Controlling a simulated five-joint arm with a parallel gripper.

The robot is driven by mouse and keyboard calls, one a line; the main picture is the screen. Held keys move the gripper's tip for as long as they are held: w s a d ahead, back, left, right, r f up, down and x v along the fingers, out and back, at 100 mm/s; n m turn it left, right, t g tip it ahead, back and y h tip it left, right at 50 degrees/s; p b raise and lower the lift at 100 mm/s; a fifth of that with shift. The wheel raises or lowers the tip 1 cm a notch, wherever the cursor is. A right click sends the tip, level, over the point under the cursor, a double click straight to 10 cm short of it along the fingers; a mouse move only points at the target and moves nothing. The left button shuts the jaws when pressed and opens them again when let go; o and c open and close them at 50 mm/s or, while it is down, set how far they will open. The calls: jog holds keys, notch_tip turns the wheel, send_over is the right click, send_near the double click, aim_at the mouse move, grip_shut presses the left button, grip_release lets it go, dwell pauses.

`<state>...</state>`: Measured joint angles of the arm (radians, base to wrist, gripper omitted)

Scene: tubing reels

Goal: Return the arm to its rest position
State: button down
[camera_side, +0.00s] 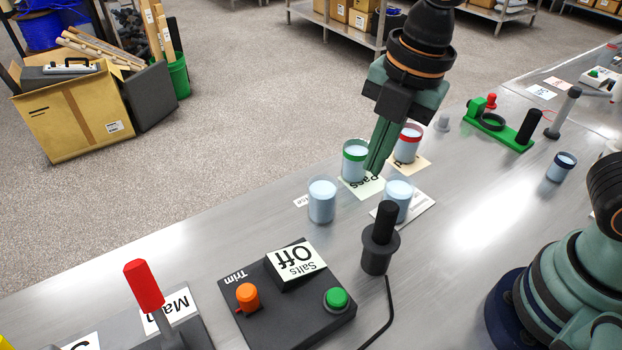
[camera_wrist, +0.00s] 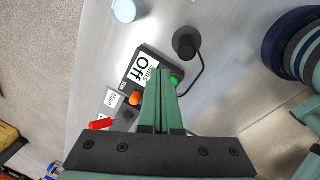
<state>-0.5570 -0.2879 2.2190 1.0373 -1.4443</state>
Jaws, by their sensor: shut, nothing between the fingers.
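My gripper (camera_side: 373,168) points down over the grey metal bench, with its green fingers shut and nothing between them. In the side view its tips appear beside the green-rimmed cup (camera_side: 355,162), with the red-rimmed cup (camera_side: 408,144) to their right. I cannot tell whether the tips touch anything. In the wrist view the shut fingers (camera_wrist: 167,74) appear over the dark control box marked Salts Off (camera_wrist: 137,68). Two plain cups stand nearer the camera, one at left (camera_side: 322,202) and one at right (camera_side: 398,200).
A black upright handle (camera_side: 380,245) with a cable stands near the control box (camera_side: 284,294). A red lever (camera_side: 145,287) is at lower left. Bare bench (camera_side: 470,200) lies between.

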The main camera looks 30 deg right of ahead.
jog(key=d+r+m+t, duration=0.1)
jog(key=d+m+t, duration=0.1)
jog(key=d+m, duration=0.6)
jog(key=w+d+r+m+t+h, duration=0.1)
jog(key=d+m+t, duration=0.1)
jog(key=d+m, duration=0.7)
jog(key=shift+w+r+m, duration=0.25)
jog(key=shift+r+m, duration=0.1)
jog(key=shift+m, duration=2.65)
jog(key=shift+a, duration=0.1)
